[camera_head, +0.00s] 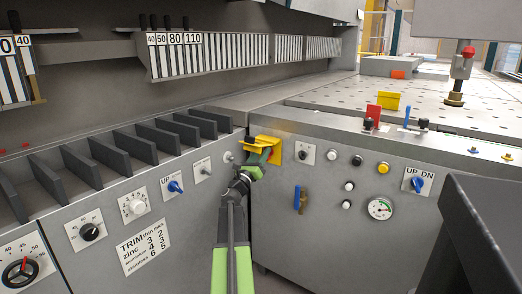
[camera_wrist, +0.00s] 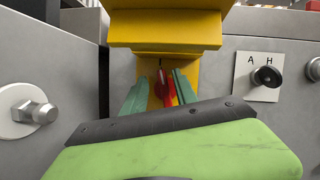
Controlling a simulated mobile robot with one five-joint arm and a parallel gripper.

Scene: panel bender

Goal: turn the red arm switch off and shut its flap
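The red arm switch (camera_wrist: 167,90) shows in the wrist view on a yellow plate (camera_wrist: 153,66), its handle roughly upright. Its yellow flap (camera_wrist: 165,30) is raised and juts out above it. My gripper (camera_wrist: 160,92) is open, with one teal finger on each side of the red handle. The left finger stands apart from it; whether the right one touches it I cannot tell. My green gripper body hides the plate's lower part.
A black knob (camera_wrist: 267,76) marked A and H is right of the flap. A silver hexagonal knob (camera_wrist: 42,113) is to the left. A dark box-like edge (camera_head: 480,235) fills the lower right of the head view. A blue lever (camera_head: 297,199) hangs below right of the flap.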

